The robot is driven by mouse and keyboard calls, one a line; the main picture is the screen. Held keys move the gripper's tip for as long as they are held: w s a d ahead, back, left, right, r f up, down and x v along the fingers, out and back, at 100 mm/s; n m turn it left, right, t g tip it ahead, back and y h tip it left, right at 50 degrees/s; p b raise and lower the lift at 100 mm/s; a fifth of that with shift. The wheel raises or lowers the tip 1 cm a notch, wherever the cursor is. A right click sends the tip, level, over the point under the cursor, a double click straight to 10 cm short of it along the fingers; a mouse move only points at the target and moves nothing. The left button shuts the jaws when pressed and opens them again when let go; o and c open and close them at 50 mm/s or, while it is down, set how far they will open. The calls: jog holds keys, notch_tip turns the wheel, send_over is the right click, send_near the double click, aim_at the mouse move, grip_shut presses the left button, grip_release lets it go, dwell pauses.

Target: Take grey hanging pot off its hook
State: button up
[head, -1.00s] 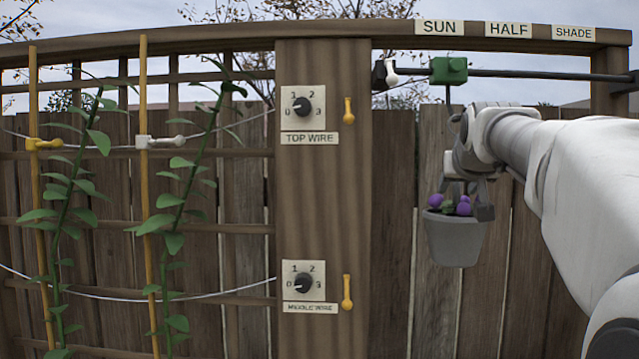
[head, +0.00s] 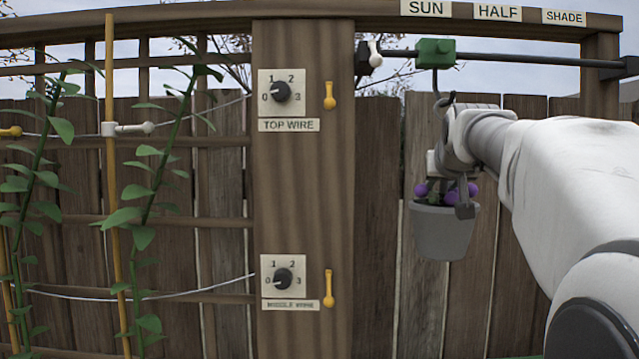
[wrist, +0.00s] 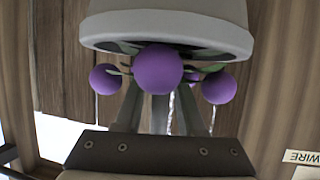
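The grey hanging pot (head: 443,232) with purple flowers hangs below the green block (head: 436,54) on the dark rail, roughly upright. A dark hook (head: 444,101) shows under the block; whether the pot's hanger still rests in it is hidden by my arm. My gripper (head: 455,190) is at the pot's top, right by the flowers and rim. In the wrist view the grey pot (wrist: 170,25) fills the top, with purple flowers (wrist: 158,70) in front of the grey finger shapes. Whether the fingers close on the hanger cannot be made out.
A wooden post (head: 303,200) with two dials and yellow levers stands left of the pot. Plants on canes (head: 112,200) are further left. SUN, HALF and SHADE labels (head: 497,12) sit above the rail (head: 540,58). A plank fence is behind.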

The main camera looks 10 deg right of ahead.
grip_shut()
jog(key=shift+r, duration=0.1)
dwell(1.0)
